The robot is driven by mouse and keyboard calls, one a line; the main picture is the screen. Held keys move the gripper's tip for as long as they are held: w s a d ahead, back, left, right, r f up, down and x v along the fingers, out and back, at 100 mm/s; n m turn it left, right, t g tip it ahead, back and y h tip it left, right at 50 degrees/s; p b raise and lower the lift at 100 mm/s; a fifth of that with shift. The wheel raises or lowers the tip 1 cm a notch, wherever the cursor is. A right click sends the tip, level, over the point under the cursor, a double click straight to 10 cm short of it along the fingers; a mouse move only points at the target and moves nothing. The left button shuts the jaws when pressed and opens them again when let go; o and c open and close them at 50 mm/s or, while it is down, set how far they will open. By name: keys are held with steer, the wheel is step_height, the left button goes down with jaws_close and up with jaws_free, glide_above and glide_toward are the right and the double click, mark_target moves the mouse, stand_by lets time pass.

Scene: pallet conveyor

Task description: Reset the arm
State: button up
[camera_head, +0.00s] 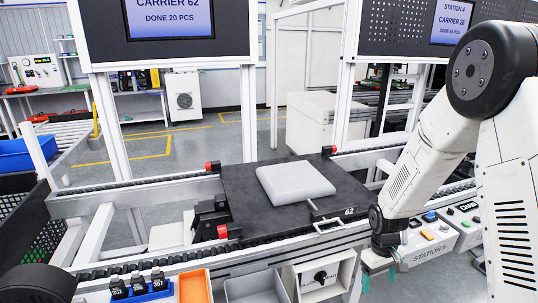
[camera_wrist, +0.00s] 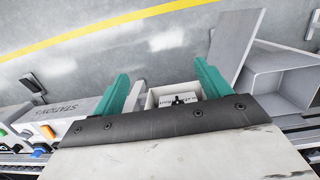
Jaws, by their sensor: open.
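My gripper (camera_head: 378,274) hangs at the lower right of the head view, in front of the conveyor and beside the station control panel. In the wrist view its two green fingers (camera_wrist: 165,88) stand wide apart with nothing between them. My white arm comes down to it from the upper right. A black carrier plate (camera_head: 242,188) numbered 62 sits on the conveyor, left of my gripper. A light grey block (camera_head: 295,182) lies flat on the plate, apart from my gripper.
A control panel (camera_head: 428,243) with buttons stands right of my gripper. Below the conveyor are a grey bin (camera_head: 253,288), an orange bin (camera_head: 194,287) and a white box with a dark knob (camera_head: 322,277). A blue tray (camera_head: 142,290) holds black parts. Open floor with a yellow line (camera_wrist: 90,35) shows in the wrist view.

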steer(key=s+a+r+m+t, duration=0.1)
steer(key=s+a+r+m, duration=0.1)
steer(key=s+r, duration=1.1)
steer(key=s+a+r+m+t, duration=0.1)
steer(key=s+a+r, duration=0.1)
steer(key=s+r, duration=1.1)
step_height(320, 180, up, 5)
steer(key=shift+s+a+r+m+t+y, duration=0.15)
steer(key=shift+a+r+m+t+y, duration=0.05)
steer(key=shift+a+m+t+y, duration=0.2)
